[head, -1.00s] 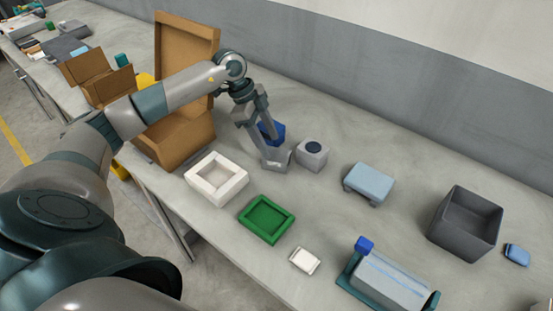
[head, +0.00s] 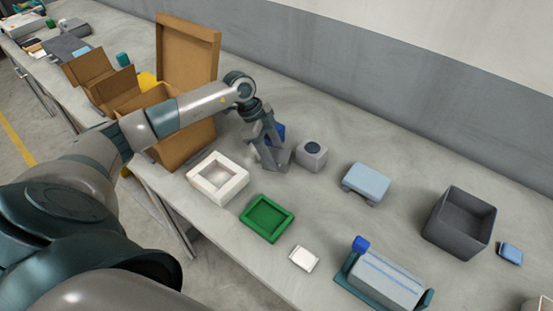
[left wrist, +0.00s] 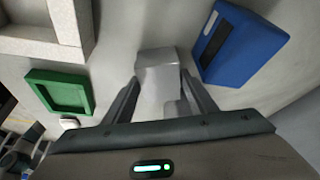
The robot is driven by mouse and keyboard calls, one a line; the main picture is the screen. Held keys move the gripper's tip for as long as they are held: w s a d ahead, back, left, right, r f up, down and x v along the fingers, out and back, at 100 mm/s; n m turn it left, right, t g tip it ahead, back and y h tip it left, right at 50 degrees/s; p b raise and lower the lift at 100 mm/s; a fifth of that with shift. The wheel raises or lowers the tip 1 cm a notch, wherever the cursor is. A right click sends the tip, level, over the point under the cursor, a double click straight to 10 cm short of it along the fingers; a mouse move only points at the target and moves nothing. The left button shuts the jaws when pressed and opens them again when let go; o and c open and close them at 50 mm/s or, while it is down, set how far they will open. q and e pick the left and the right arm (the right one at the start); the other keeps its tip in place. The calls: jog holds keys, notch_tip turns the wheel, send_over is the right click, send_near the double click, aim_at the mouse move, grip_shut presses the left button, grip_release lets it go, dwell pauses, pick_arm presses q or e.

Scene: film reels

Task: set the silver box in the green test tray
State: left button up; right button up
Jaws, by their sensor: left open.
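The silver box (left wrist: 158,78) is a plain grey block on the table, between the two fingers of my left gripper in the left wrist view. In the head view the fingers mostly hide it. My left gripper (head: 275,162) is open and low over the table; I cannot tell whether either finger touches the box. The green test tray (head: 267,218) is empty and lies nearer the front edge. It also shows at the left of the left wrist view (left wrist: 60,93). My right gripper is not in view.
A white tray (head: 217,178) and a small white block (head: 304,258) flank the green tray. A blue holder (left wrist: 240,45) and a grey box with a dark round top (head: 312,155) stand close to my gripper. Cardboard boxes (head: 187,55) stand behind my arm.

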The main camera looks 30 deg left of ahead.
aim_at(274, 154)
pick_arm(q)
jog(key=c, duration=0.9)
jog(key=shift+r, duration=0.55)
notch_tip(274, 154, up, 9)
jog(key=b, duration=0.3)
